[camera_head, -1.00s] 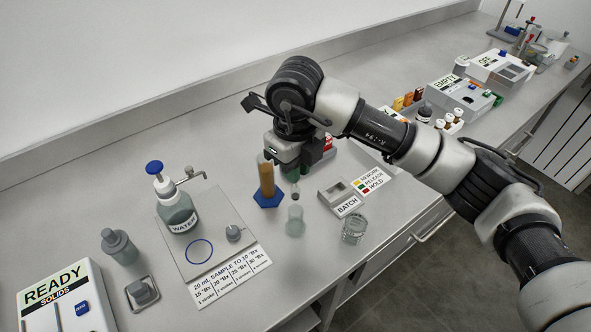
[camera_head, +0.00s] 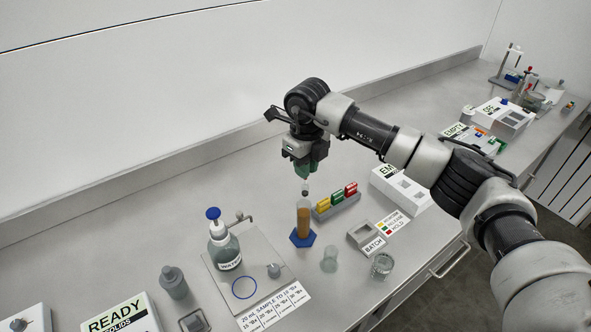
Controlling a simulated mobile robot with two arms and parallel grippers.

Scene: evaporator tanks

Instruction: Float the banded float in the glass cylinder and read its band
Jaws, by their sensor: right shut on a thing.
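The glass cylinder (camera_head: 303,223) stands upright on a blue hexagonal foot and holds amber-brown liquid. My right gripper (camera_head: 304,171) is right above it, fingers pointing down, shut on the float (camera_head: 306,187). Only a small pale and dark part of the float shows under the green fingertips, at about the cylinder's mouth. I cannot tell whether its tip is inside the mouth, and its bands are not readable. My left gripper is not in view.
A small glass (camera_head: 329,260) and another glass vessel (camera_head: 381,266) stand right of the cylinder. A rack of yellow, green and red blocks (camera_head: 338,205) is close behind. The BATCH tray (camera_head: 366,236) is to the right. The water dispenser (camera_head: 224,248) stands left on a plate.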

